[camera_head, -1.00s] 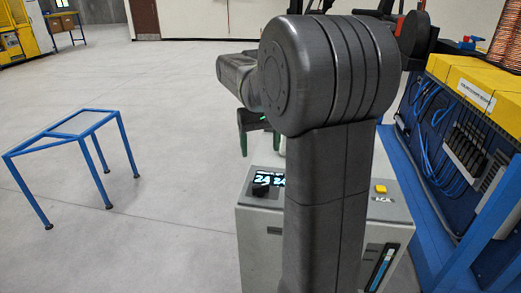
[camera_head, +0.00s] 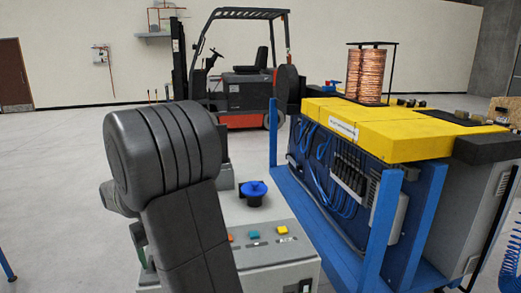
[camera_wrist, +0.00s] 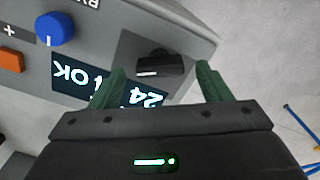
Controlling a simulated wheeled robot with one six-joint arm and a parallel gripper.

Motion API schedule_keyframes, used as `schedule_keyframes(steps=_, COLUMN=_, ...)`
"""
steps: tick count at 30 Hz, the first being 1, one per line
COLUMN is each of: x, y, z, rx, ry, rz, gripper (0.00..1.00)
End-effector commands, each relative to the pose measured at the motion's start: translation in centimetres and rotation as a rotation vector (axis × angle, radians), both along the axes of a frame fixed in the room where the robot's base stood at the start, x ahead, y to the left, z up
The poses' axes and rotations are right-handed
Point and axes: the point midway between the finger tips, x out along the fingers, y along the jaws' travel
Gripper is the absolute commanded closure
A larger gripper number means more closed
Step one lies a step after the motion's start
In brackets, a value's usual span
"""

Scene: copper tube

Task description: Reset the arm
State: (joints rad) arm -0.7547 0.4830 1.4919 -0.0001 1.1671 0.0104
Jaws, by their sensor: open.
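My gripper (camera_wrist: 161,70) shows in the wrist view with its two green fingers spread apart and nothing held between them. It is above the grey control box, whose lit display reads "24" and "OK" upside down and is partly hidden by the left finger. A black knob or switch (camera_wrist: 155,65) shows beyond the fingertips, in the gap between them. In the head view my arm stands at the left front, bent at its big dark joint. It hides most of my gripper there.
The grey control box (camera_head: 285,250) has a blue knob (camera_head: 254,190) and several coloured buttons. Right of it stands a blue-framed bench (camera_head: 340,225) with yellow blocks (camera_head: 400,130) and copper coils (camera_head: 366,75). A forklift (camera_head: 245,85) is behind. Open floor lies left.

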Motion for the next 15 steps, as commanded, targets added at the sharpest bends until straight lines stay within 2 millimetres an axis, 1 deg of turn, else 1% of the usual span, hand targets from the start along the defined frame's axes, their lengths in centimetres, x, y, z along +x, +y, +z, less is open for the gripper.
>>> schedule_keyframes(steps=1, x=0.0, y=0.0, z=-0.6, rx=-0.001, ry=0.001, rz=0.000, gripper=0.29)
schedule_keyframes(steps=3, x=0.0, y=0.0, z=-1.2, rx=-0.001, ry=0.001, rz=0.000, gripper=0.29)
schedule_keyframes(steps=6, x=0.0, y=0.0, z=-1.7, rx=0.000, ry=0.000, rz=0.000, gripper=0.29)
schedule_keyframes(steps=15, x=0.0, y=0.0, z=-1.8, rx=0.001, ry=-0.001, rz=0.005, gripper=0.29)
